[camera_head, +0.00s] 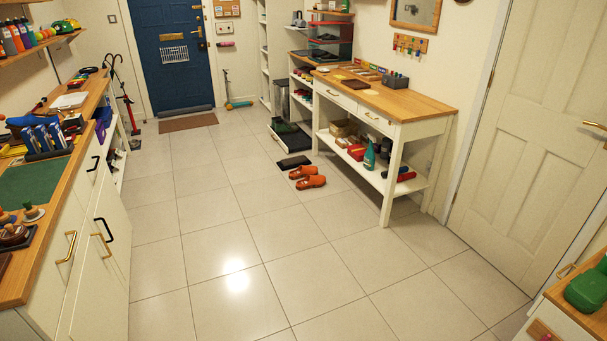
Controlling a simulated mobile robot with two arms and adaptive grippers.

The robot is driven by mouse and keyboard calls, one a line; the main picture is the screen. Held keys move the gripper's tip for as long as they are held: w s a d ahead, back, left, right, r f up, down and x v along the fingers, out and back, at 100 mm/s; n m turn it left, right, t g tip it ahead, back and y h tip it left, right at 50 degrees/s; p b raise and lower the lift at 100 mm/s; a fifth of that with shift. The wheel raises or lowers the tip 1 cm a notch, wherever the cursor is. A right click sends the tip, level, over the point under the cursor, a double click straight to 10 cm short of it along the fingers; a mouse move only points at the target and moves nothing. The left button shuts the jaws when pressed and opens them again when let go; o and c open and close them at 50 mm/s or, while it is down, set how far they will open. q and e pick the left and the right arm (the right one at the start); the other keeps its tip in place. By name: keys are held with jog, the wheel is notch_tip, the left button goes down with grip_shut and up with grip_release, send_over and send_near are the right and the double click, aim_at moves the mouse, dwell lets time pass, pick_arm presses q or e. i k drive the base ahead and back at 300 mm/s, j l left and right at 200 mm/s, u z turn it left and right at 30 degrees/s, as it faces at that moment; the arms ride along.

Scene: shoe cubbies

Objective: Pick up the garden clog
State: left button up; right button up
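I cannot tell for sure which thing is the garden clog. A pair of orange shoes lies on the tiled floor beside the white bench's left end; the rear one (303,172) and the front one (311,182) are close together. They look like low slip-on shoes. A rounded green object (587,290) sits on the wooden-topped cabinet at the right edge, partly cut off; it may be a clog. Neither of my grippers is in view.
A wooden-topped bench (392,96) with a loaded lower shelf stands at right of centre. A long cabinet (88,215) with gold and black handles lines the left. A black mat-like item (293,162) lies behind the orange shoes. The middle floor (225,245) is clear.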

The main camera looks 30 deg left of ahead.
aim_at(302, 172)
jog(key=i+j+u, duration=0.6)
jog(key=i+u, duration=0.3)
jog(key=i+j+u, duration=0.1)
jog(key=i+u, duration=0.75)
jog(key=i, duration=1.6)
jog(key=i+z, duration=0.35)
jog(key=i, duration=0.15)
jog(key=i+z, duration=0.3)
jog(key=i, duration=0.2)
jog(key=i+j+z, duration=0.2)
jog(key=i+z, duration=0.15)
jog(key=i, duration=0.15)
jog(key=i+j+z, duration=0.3)
jog(key=i, duration=0.15)
